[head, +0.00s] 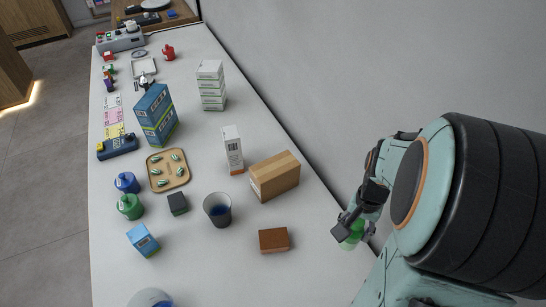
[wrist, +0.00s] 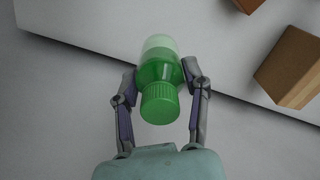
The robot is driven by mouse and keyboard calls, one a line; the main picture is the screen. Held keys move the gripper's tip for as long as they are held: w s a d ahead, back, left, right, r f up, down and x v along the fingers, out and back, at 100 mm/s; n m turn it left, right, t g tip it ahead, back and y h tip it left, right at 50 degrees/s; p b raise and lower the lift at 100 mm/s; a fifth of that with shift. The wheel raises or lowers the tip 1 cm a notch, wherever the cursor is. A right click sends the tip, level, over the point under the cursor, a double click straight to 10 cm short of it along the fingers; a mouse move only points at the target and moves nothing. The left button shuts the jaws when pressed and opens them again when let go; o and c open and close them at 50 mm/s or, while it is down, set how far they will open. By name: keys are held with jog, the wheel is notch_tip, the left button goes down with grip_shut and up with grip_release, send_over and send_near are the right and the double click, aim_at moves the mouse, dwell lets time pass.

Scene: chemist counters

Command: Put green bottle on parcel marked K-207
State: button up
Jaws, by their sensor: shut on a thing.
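My gripper (head: 358,226) is shut on a green bottle (head: 349,243) at the right of the head view, apart from the parcels. In the wrist view the bottle (wrist: 160,72) sits between both fingers, its ribbed green cap toward the camera and its clear, pale end away. A cardboard parcel (head: 275,180) with a label on its left end stands on the counter left of my gripper. A smaller, flat brown box (head: 273,240) lies nearer. No K-207 mark is readable on either. Brown boxes also show in the wrist view, one at right (wrist: 297,62).
The white counter (head: 315,225) is bare between the boxes and my gripper. A dark cup (head: 217,210) and a tall white carton (head: 232,150) stand by the parcel. Another green bottle (head: 130,207) is at the left edge. A grey wall (head: 330,70) borders the right side.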

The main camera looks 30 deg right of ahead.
jog(key=w+a+r+n, duration=0.1)
jog(key=w+a+r, duration=0.35)
jog(key=w, duration=0.25)
jog(key=w+a+r+n, duration=0.1)
jog(key=w+a+r, duration=0.2)
jog(key=w+r, duration=0.35)
send_over(275, 166)
notch_tip(275, 166, down, 10)
jog(key=shift+r, duration=0.1)
jog(key=shift+f, duration=1.65)
jog(key=shift+f, duration=0.15)
jog(key=o, duration=1.2)
